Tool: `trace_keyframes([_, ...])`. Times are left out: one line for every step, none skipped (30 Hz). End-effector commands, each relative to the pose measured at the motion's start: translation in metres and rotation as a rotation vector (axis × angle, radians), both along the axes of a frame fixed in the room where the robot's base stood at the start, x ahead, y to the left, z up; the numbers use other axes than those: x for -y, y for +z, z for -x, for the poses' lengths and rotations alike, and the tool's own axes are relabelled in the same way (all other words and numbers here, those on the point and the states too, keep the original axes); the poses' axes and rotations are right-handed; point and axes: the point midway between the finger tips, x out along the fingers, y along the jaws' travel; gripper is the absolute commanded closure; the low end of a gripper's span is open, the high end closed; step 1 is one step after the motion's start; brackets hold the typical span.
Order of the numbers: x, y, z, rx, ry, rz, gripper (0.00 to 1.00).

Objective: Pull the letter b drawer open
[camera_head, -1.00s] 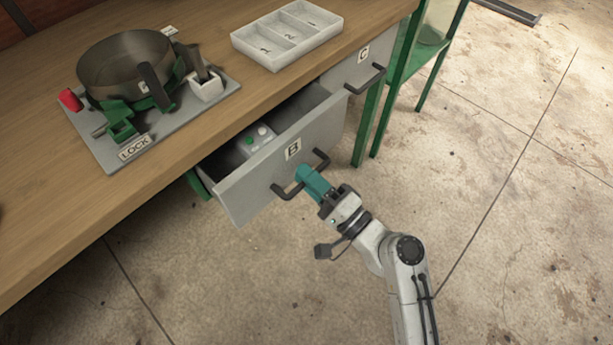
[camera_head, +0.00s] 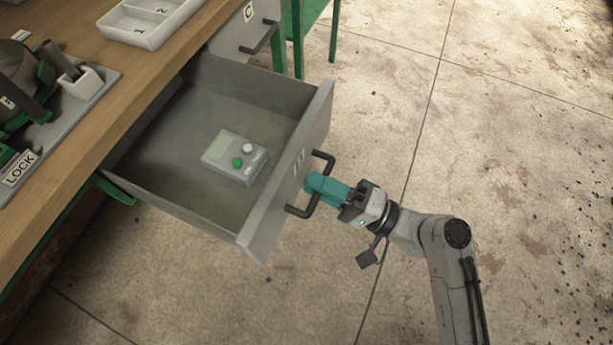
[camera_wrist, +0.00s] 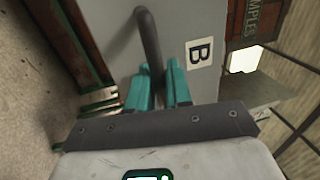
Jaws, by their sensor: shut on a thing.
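The grey letter B drawer (camera_head: 290,185) stands far out from under the wooden bench in the head view. Its B label (camera_wrist: 200,52) is clear in the wrist view. The drawer's dark bar handle (camera_head: 316,200) is on its front, and it also shows in the wrist view (camera_wrist: 149,38). My gripper (camera_head: 318,188), with teal fingers, is shut on the handle near its middle. In the wrist view my fingers (camera_wrist: 160,88) lie on both sides of the bar.
The letter C drawer (camera_head: 243,35) is shut at the upper middle. The concrete floor on the right is open.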

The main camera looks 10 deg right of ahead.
Motion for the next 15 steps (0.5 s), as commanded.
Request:
trace_keyframes([0.001, -0.0017, 0.0014, -0.003, 0.001, 0.001, 1.0])
trace_keyframes([0.0014, -0.0017, 0.0018, -0.003, 0.001, 0.001, 1.0])
trace_keyframes([0.0018, -0.0015, 0.002, -0.002, 0.001, 0.002, 1.0])
trace_keyframes([0.0019, -0.0016, 0.0021, -0.003, 0.001, 0.001, 1.0])
trace_keyframes([0.002, -0.0015, 0.0022, -0.003, 0.001, 0.001, 1.0])
trace_keyframes([0.002, -0.0015, 0.0022, -0.003, 0.001, 0.001, 1.0])
trace_keyframes([0.0019, -0.0015, 0.0021, -0.002, 0.001, 0.002, 1.0])
trace_keyframes([0.0019, -0.0016, 0.0021, -0.003, 0.001, 0.001, 1.0])
trace_keyframes([0.0018, -0.0015, 0.002, -0.002, 0.001, 0.002, 1.0])
trace_keyframes([0.0018, -0.0015, 0.0019, -0.003, 0.001, 0.001, 1.0])
trace_keyframes([0.0018, -0.0015, 0.0019, -0.003, 0.001, 0.001, 1.0])
trace_keyframes([0.0017, -0.0016, 0.0019, -0.002, 0.001, 0.002, 1.0])
trace_keyframes([0.0017, -0.0016, 0.0019, -0.002, 0.001, 0.002, 0.78])
trace_keyframes([0.0017, -0.0016, 0.0019, -0.002, 0.001, 0.002, 0.75])
trace_keyframes([0.0017, -0.0015, 0.0018, -0.002, 0.001, 0.002, 0.71])
